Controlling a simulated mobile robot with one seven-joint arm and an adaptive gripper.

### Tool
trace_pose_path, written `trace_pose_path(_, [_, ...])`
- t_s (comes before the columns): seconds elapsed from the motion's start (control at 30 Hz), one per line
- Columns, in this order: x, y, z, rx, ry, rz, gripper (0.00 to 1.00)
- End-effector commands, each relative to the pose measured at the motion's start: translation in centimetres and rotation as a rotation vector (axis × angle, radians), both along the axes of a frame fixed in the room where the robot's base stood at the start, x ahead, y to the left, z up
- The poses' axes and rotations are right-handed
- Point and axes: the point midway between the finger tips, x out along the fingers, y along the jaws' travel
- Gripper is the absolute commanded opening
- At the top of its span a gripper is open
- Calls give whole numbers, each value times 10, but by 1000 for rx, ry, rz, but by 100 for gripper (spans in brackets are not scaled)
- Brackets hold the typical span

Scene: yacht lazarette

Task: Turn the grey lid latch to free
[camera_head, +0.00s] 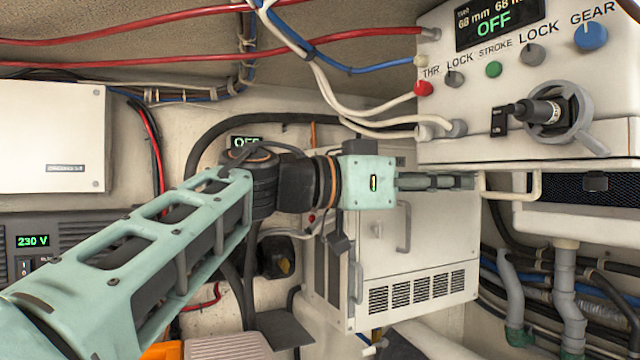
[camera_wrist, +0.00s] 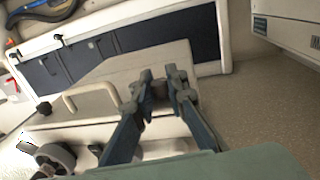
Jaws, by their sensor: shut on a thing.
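My gripper (camera_head: 468,181) reaches right from the arm's end, just below the control box and beside a cream bar handle (camera_head: 512,196). The wrist view shows my gripper (camera_wrist: 161,74) with its two dark fingers close around a small dark grey piece (camera_wrist: 158,90), which I take as the grey lid latch. The piece sits at the pale lid panel (camera_wrist: 120,72), and the fingers hide most of it. Its turn angle cannot be made out. The cream handle (camera_wrist: 92,92) stands left of the fingers there. In the head view the latch is hidden by the fingers.
The control box (camera_head: 470,135) with knobs and a lever (camera_head: 562,118) hangs just above my gripper. A white vented cabinet (camera_head: 420,250) stands below my wrist. Hoses and pipes (camera_head: 567,280) run at lower right. Red cables (camera_head: 200,55) cross overhead.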

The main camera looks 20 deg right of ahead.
Motion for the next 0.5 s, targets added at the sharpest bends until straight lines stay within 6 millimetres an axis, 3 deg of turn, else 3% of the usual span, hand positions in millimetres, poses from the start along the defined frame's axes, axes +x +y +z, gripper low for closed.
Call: trace_pose_path(0.5, [1,0,1,-2,-1,-148,0])
